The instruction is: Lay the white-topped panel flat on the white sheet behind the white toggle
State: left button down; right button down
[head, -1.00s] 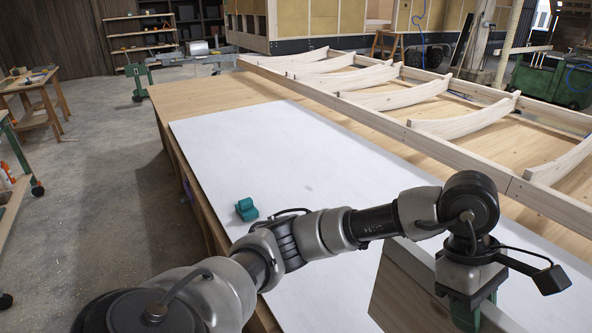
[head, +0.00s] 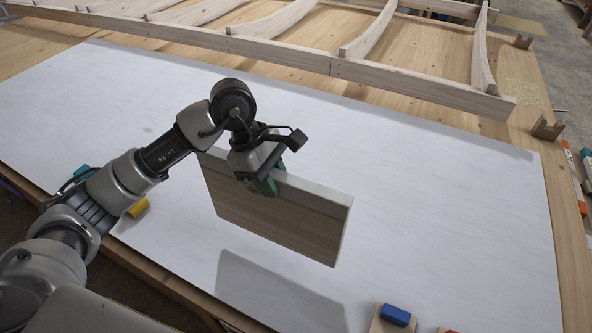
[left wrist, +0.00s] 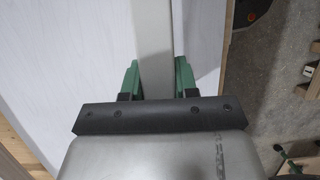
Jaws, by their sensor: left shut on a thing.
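The panel (head: 275,210) has a wood-brown face and a white top edge. My left gripper (head: 265,182) is shut on that top edge and holds the panel upright, its face slanting across the picture. The panel hangs over the white sheet (head: 430,200), with a shadow on the sheet below it. In the left wrist view the panel's pale edge (left wrist: 152,40) runs between the green fingers of the gripper (left wrist: 157,78). I cannot make out a white toggle in these frames. My right gripper is not in view.
A blue block (head: 396,314) on a wooden base stands at the sheet's front edge. A yellow piece (head: 138,208) and a teal piece (head: 84,172) lie near my left arm. A timber frame with curved ribs (head: 365,35) borders the far side. The sheet right of the panel is clear.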

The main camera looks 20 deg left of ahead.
aim_at(260, 195)
pick_arm(q)
jog(key=a, duration=0.1)
jog(key=a+f, duration=0.1)
jog(key=a, duration=0.1)
jog(key=shift+w+a+f, duration=0.15)
jog(key=shift+w+f, duration=0.1)
jog(key=shift+f, duration=0.15)
notch_tip(260, 195, down, 4)
jog(key=shift+p, duration=0.7)
jog(key=shift+f, duration=0.1)
jog(key=c, duration=0.9)
grip_release()
jog(key=shift+s, duration=0.1)
jog(key=shift+o, duration=0.2)
